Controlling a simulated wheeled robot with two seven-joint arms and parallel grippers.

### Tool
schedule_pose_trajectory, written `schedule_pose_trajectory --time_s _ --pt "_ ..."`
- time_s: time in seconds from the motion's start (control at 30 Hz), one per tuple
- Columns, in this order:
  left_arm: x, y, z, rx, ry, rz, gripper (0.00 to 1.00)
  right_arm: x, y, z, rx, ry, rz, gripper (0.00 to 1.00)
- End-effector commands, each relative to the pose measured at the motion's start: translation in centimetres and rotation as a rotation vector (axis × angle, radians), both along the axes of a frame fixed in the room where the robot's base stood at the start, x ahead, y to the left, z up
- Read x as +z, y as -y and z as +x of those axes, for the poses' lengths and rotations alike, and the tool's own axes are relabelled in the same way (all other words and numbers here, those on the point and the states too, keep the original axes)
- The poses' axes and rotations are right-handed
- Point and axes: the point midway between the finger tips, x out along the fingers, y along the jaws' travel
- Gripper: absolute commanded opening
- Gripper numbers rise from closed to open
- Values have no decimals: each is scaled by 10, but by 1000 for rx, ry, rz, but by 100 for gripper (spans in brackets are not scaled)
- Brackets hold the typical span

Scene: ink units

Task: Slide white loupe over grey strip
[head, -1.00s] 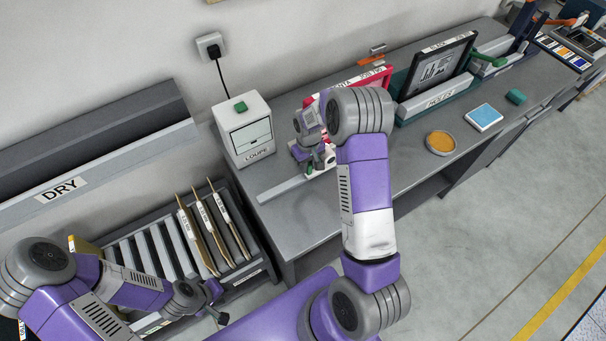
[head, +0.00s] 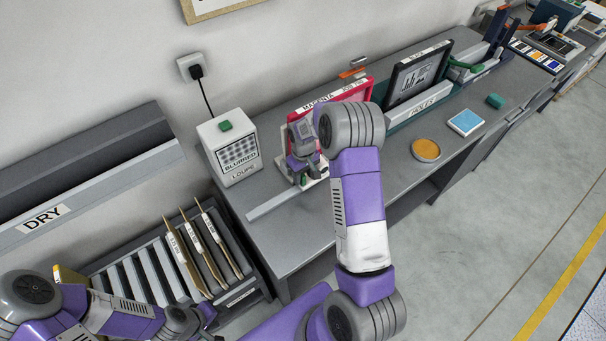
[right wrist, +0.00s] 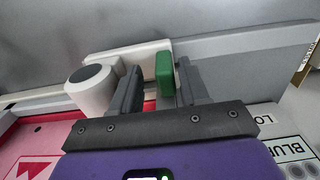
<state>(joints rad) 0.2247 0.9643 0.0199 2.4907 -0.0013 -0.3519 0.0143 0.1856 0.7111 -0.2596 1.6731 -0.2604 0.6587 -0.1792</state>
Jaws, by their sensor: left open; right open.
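The white loupe (right wrist: 93,88), with a round grey top and a green grip tab (right wrist: 165,72), sits low at the magenta frame in the right wrist view. My right gripper (right wrist: 160,68) is open, with its fingers on either side of the green tab. In the head view my right gripper (head: 306,178) hides most of the loupe. The grey strip (head: 275,205) lies on the bench, running left from below that gripper. My left gripper (head: 210,318) is open and empty beside the drying rack.
A white box (head: 229,148) labelled LOUPE shows BLURRED on its screen. The magenta frame (head: 356,92) stands behind my right gripper. A rack with several boards (head: 205,247) is at lower left. An orange dish (head: 426,150) and blue pad (head: 466,122) lie on the bench right.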

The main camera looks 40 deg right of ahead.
Motion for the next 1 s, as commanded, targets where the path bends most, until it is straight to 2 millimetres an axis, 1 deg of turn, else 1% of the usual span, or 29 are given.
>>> schedule_pose_trajectory --time_s 0.07,0.17,0.4,0.5,0.6,0.73,1.0 --pt "0 0 0 0 0 0 43 1 -1 0 1 0 1 45" --pt "-1 0 0 0 0 0 43 9 -1 1 1 2 1 45" --pt "-3 0 0 0 0 0 43 50 0 1 0 4 0 45" --pt "-3 0 0 0 0 0 43 64 1 0 0 3 0 45" --pt "-4 0 0 0 0 0 43 72 1 0 -1 1 0 45" --pt "-4 0 0 0 0 0 43 76 1 0 -1 1 0 45" --pt "-4 0 0 0 0 0 43 76 1 0 -1 0 0 45"
